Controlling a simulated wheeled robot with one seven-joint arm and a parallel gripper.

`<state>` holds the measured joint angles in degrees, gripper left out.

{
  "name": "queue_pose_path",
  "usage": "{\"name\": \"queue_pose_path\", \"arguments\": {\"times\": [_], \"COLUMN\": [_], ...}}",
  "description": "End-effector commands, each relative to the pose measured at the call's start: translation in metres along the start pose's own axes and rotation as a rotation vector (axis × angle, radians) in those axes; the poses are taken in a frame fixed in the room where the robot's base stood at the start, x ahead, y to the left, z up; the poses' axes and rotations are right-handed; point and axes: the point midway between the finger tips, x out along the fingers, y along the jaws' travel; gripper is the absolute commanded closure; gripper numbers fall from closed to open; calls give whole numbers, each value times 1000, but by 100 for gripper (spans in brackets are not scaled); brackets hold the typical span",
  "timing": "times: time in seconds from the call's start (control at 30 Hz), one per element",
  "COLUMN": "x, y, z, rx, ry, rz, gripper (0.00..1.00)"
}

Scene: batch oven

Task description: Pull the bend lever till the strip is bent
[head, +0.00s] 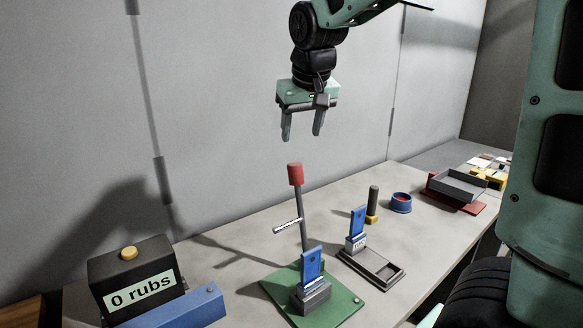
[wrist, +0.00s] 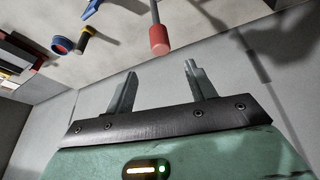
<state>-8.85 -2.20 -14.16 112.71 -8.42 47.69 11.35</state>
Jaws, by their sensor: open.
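The bend lever (head: 301,222) is a grey rod with a red knob (head: 295,174), standing nearly upright on a green base plate (head: 341,304). A blue strip (head: 312,265) stands upright in a grey block at the front of that plate and looks straight. My gripper (head: 302,138) is open and empty, pointing down above the red knob and apart from it. In the wrist view the red knob (wrist: 159,41) shows beyond my open fingers (wrist: 158,80). The lower end of the lever is partly hidden behind the blue strip.
A counter box reading "0 rubs" (head: 130,270) stands at left with a blue bar (head: 175,308). To the right are a grey frame (head: 385,280) with another blue strip (head: 358,220), a dark-handled tool (head: 373,200), a blue ring (head: 401,207) and a grey tray (head: 458,195). A wall runs behind.

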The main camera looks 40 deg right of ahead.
Motion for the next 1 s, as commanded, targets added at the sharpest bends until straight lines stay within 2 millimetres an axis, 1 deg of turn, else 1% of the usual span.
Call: {"name": "queue_pose_path", "arguments": {"times": [0.03,0.3,0.4,0.53,0.63,0.73,1.0], "x": [11,67,87,107,118,125,128], "y": [0,0,0,0,0,-1,-1], "z": [1,1,1,1,1,1,1], "rx": [-1,-1,-3,-2,-2,-2,-3], "ry": [-7,-7,-7,-5,-3,-2,0], "rz": [2,1,1,1,0,-1,-1], "gripper": [45,45,45,45,45,45,45]}}
